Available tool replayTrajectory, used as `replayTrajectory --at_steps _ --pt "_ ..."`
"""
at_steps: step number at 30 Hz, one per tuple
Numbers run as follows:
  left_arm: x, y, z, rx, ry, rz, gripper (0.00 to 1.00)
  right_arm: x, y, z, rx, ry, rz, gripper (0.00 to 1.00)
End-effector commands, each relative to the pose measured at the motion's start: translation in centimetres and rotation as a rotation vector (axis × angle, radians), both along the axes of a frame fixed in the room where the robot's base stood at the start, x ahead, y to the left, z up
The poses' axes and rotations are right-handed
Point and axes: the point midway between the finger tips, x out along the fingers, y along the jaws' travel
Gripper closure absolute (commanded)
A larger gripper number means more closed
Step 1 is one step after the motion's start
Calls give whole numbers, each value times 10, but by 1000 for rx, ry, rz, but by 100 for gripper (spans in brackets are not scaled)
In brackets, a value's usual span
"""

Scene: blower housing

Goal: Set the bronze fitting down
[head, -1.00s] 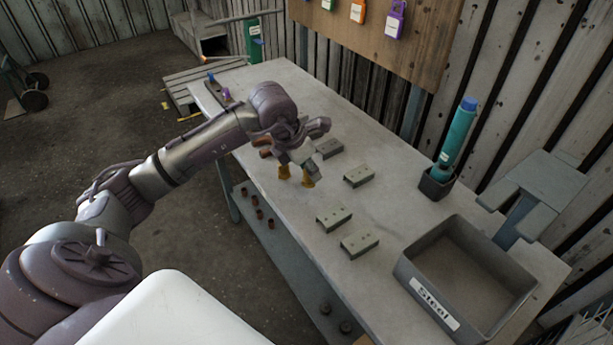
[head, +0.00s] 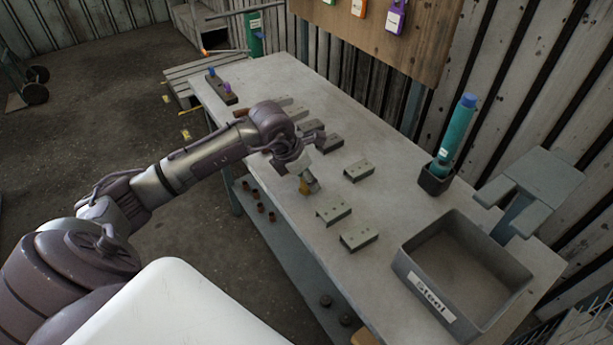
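My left gripper (head: 309,184) points down just over the table (head: 375,128), between the grey two-hole blocks. Its fingers overlap in this view, so I cannot see a gap between them. A yellowish-brown part shows at the fingertips; I cannot tell if it is a finger pad or a held bronze fitting. A small brown piece (head: 240,112) lies on the table behind my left arm, partly hidden. Several small brown fittings (head: 259,208) stand on the lower shelf. My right gripper is not in view.
Grey blocks stand on the table: one right of the gripper (head: 359,170), two nearer (head: 333,209) (head: 359,238), others beyond the wrist. A grey bin labelled Steel (head: 407,268) sits at the near right, a teal bottle in a dark holder (head: 436,181) behind it.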

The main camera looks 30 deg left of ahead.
Motion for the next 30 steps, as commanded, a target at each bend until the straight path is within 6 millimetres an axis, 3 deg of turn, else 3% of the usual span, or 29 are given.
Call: replayTrajectory --at_steps 11,24,30 --pt "-1 1 6 1 -1 -1 48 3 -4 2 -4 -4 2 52" --pt "-31 14 85 3 -3 1 48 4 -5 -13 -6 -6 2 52" --pt "-40 17 108 1 -2 1 48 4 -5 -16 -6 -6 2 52"
